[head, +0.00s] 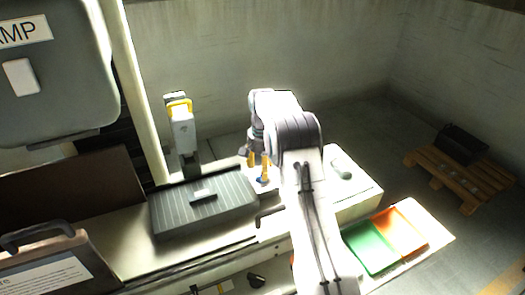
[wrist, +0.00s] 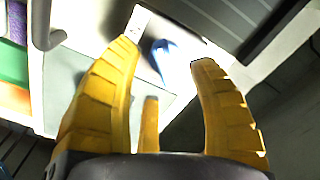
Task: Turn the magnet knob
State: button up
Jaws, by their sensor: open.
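A small blue knob (head: 263,180) sits on a pale surface just right of the dark ribbed block (head: 175,212). I take it to be the magnet knob. In the wrist view the blue knob (wrist: 163,56) shows between and beyond my fingertips, beside a narrow white plate (wrist: 137,22). My gripper (head: 258,164) has yellow fingers, points down and is open right above the knob. In the wrist view my gripper (wrist: 166,54) has its fingers spread wide with nothing between them. I cannot tell whether a fingertip touches the knob.
A white and yellow device (head: 183,130) stands behind the ribbed block. A green tray (head: 368,247) and an orange tray (head: 401,231) lie at the right. A handled case (head: 48,262) is at the front left. A wooden pallet (head: 452,182) carries a black box (head: 462,143) on the floor.

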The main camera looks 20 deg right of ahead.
notch_tip(320, 180, up, 9)
dwell(0.4)
dwell(0.6)
